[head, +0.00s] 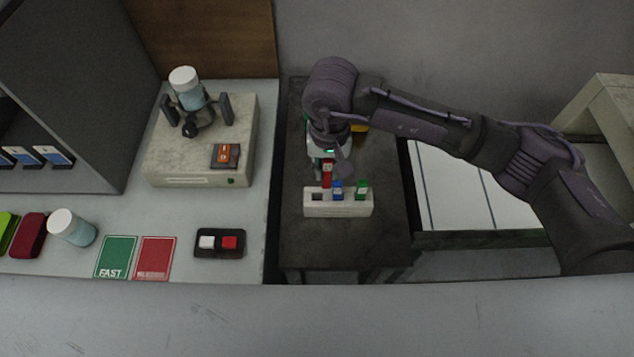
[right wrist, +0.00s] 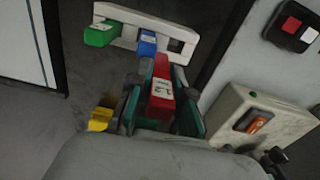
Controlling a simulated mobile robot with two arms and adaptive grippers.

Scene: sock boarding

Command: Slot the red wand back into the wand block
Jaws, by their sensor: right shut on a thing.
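The white wand block (head: 338,208) stands on the dark table. It holds a blue wand (head: 337,188) in the middle and a green wand (head: 362,189) on the right, with an empty dark slot (head: 318,196) on the left. My right gripper (right wrist: 158,103) is shut on the red wand (right wrist: 162,82), which carries a white label. In the head view the red wand (head: 327,173) hangs just behind the block, between the empty slot and the blue wand. It is outside the slot; its height over the block is hard to tell. My left gripper is out of view.
A yellow thing (right wrist: 99,119) lies on the table behind my right gripper. To the left stand a pale mixer-like machine (head: 200,145) holding a bottle (head: 186,84), a two-button box (head: 219,243), and green and red cards. Table in front of the block is clear.

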